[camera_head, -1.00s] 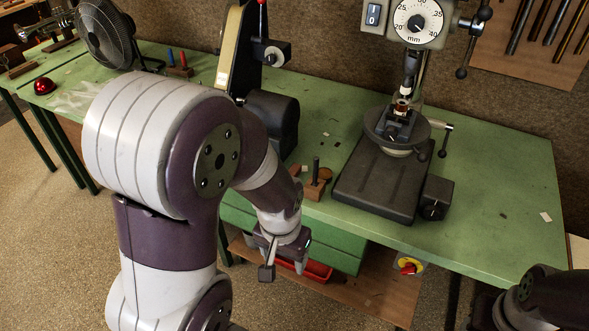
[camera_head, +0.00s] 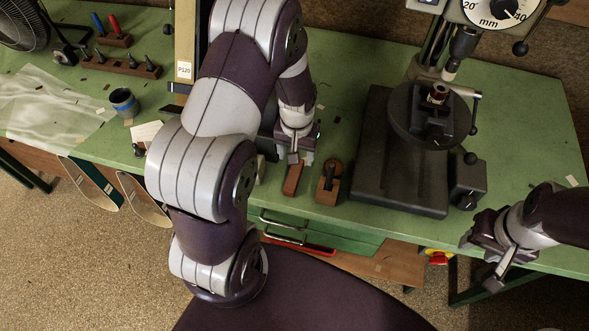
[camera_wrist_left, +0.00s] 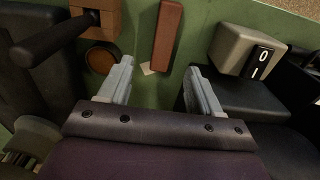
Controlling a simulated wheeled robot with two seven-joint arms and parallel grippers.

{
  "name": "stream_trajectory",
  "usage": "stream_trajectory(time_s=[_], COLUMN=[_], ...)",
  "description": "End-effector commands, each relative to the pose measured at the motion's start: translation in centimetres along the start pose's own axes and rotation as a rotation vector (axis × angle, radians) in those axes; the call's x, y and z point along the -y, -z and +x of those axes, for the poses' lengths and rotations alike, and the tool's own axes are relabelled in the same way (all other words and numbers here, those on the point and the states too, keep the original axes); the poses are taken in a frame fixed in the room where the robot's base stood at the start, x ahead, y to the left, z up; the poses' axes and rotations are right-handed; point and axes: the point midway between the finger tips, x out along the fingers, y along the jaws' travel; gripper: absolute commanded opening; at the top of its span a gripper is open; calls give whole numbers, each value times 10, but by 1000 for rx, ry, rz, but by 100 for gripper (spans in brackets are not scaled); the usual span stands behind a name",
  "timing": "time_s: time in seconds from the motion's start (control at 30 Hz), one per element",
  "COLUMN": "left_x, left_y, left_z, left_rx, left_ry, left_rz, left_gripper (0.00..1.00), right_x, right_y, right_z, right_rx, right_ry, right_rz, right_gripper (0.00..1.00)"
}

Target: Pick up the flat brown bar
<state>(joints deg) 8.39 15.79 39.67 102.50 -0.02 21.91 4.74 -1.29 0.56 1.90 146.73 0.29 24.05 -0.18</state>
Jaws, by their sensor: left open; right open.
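The flat brown bar (camera_head: 293,179) lies on the green bench near its front edge, left of a small wooden block. It also shows in the left wrist view (camera_wrist_left: 168,36), at the top middle, beyond the fingertips. My left gripper (camera_head: 294,156) is at the bar's far end in the head view. In the left wrist view its fingers (camera_wrist_left: 158,72) are spread with nothing between them, and the bar lies ahead of the gap. My right gripper (camera_head: 482,264) is open and empty near the bench's front right edge.
The wooden block with a dark post (camera_head: 328,188) stands close right of the bar. The drill press base (camera_head: 395,180) is farther right. A grey switch box (camera_wrist_left: 243,50) is on the bar's other side in the wrist view. Drawers (camera_head: 310,232) are below the bench edge.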

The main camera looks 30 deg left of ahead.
Motion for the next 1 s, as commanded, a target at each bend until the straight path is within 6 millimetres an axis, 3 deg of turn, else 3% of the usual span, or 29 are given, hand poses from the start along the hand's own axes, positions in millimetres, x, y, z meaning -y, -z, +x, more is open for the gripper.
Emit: stream_trajectory(time_s=[0.43, 0.7, 0.77, 0.9, 1.0], left_x=[0, -1, -1, -1, -1], left_y=[-6, -6, -6, -6, -5], left_z=[70, 78, 78, 77, 77], left_rx=[5, 2, 2, 2, 2], left_ry=[0, 0, 0, 0, 0], left_rz=[-1, -1, -1, -1, -1], left_gripper=[64, 64, 48, 3, 3], right_x=[0, 0, 0, 0, 0], right_y=[3, 3, 3, 3, 3], right_z=[-22, -21, -21, -21, -21], right_rx=[0, 0, 0, 0, 0], right_ry=[0, 0, 0, 0, 0], right_rz=[0, 0, 0, 0, 0], right_gripper=[43, 43, 43, 43, 43])
